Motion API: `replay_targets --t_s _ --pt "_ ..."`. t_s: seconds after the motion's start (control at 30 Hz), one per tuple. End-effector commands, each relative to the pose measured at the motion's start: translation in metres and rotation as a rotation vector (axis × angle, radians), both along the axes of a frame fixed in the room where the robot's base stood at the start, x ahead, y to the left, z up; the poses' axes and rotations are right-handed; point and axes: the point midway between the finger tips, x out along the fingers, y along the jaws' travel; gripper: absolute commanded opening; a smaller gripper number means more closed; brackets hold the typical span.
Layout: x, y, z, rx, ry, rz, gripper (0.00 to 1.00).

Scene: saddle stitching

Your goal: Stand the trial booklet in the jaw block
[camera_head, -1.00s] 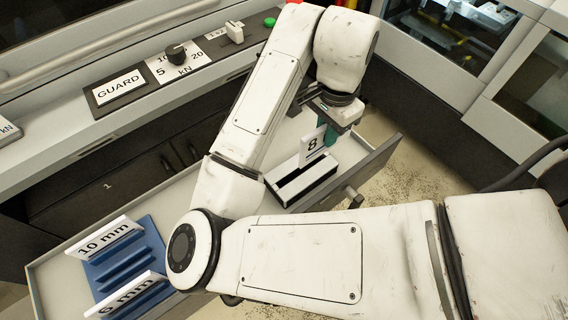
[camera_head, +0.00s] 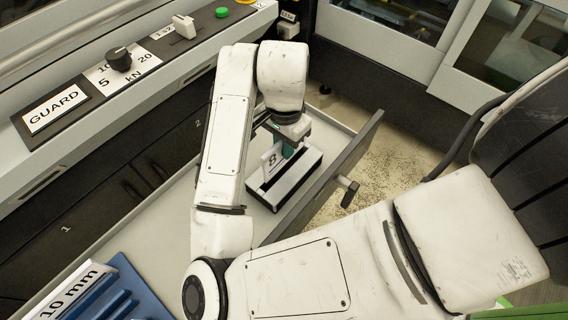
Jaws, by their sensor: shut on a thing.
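The jaw block (camera_head: 262,196), pale with dark slots, sits in the far part of the open drawer. A white plate marked 8 (camera_head: 271,160) stands upright at it. My gripper (camera_head: 289,144) is over the block, shut on a teal piece (camera_head: 288,151) that I take to be the trial booklet. Only a small part of the teal piece shows, beside the plate. I cannot tell whether its lower edge is in a slot or above it. My wrist hides the fingertips and part of the block.
The drawer's front panel (camera_head: 335,165) with its handle rises just right of the block. A blue rack (camera_head: 138,292) with a 10 mm plate (camera_head: 72,292) is at lower left. The control ledge with a GUARD label (camera_head: 57,108) and knob (camera_head: 119,58) runs along the left.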

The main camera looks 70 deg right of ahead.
Motion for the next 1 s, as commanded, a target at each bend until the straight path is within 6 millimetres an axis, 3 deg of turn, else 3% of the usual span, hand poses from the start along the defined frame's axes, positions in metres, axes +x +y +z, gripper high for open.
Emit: replay_targets --t_s 0.5,0.87,0.9,1.0 --pt "0.000 0.000 -0.054 0.001 0.001 0.001 0.00" --pt "0.000 0.000 -0.058 0.001 -0.001 -0.001 0.00" --pt "0.000 0.000 -0.058 0.001 -0.001 -0.001 0.14" --pt "0.000 0.000 -0.057 0.001 0.000 -0.001 0.23"
